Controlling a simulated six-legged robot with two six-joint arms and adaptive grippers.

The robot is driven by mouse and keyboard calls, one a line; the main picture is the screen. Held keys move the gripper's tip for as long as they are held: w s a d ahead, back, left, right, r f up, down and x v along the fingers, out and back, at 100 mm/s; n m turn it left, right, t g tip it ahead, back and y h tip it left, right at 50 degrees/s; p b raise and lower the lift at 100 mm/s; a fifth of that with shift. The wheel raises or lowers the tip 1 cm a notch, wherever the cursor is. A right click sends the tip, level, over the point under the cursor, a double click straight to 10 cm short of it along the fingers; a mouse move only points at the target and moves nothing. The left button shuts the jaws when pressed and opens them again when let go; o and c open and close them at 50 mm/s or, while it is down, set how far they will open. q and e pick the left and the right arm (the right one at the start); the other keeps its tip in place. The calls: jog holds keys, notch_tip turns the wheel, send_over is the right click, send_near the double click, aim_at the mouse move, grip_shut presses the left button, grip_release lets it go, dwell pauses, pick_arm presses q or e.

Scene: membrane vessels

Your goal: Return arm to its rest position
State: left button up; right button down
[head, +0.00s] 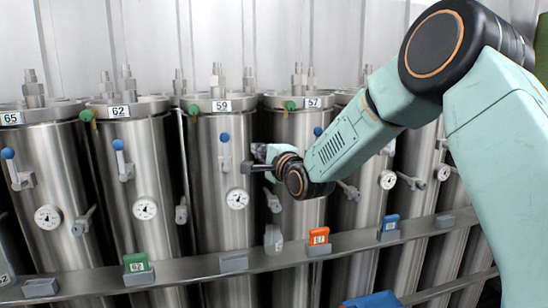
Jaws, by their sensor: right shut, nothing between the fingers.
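My right arm (345,140) comes in from the right and reaches to the left in front of the steel vessels. My right gripper (251,166) is shut and empty. It points left, between the vessel labelled 59 (212,190) and the vessel labelled 57 (295,235). In the picture it sits just right of the blue-tipped lever on vessel 59 (225,150); I cannot tell whether it touches anything. The arm hides part of vessel 57 and the vessels to its right. My left gripper is not in view.
A metal rail (205,268) runs across the vessels' fronts. It carries a green tag (137,263), an orange tag (319,236) and a blue tag (390,223). Gauges and levers stick out from the vessels. A blue object (372,300) shows at the bottom edge.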

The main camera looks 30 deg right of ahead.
jog(key=shift+s, duration=3.3)
jog(key=s+a+f+n+g, duration=0.3)
jog(key=s+f+n, duration=0.25)
jog(key=f, duration=0.45)
jog(key=s+a+f+n+g, duration=0.35)
jog(key=s+f, duration=0.25)
jog(key=f, duration=0.4)
jog(key=s+a+f+n+g, duration=0.25)
jog(key=s+f+n, duration=0.3)
jog(key=f, duration=0.45)
jog(key=s+f+n+g, duration=0.1)
jog(key=s+f+g, duration=0.2)
jog(key=s, duration=0.6)
jog(key=s+a+f+n+g, duration=0.1)
jog(key=s+f+n+g, duration=0.1)
jog(key=s+f, duration=0.6)
jog(key=s+a+f+n+g, duration=0.1)
jog(key=s+f+g, duration=0.3)
jog(key=s, duration=0.7)
jog(key=shift+s+a+f+b, duration=0.2)
jog(key=shift+s+f+b, duration=0.2)
jog(key=shift+f, duration=0.45)
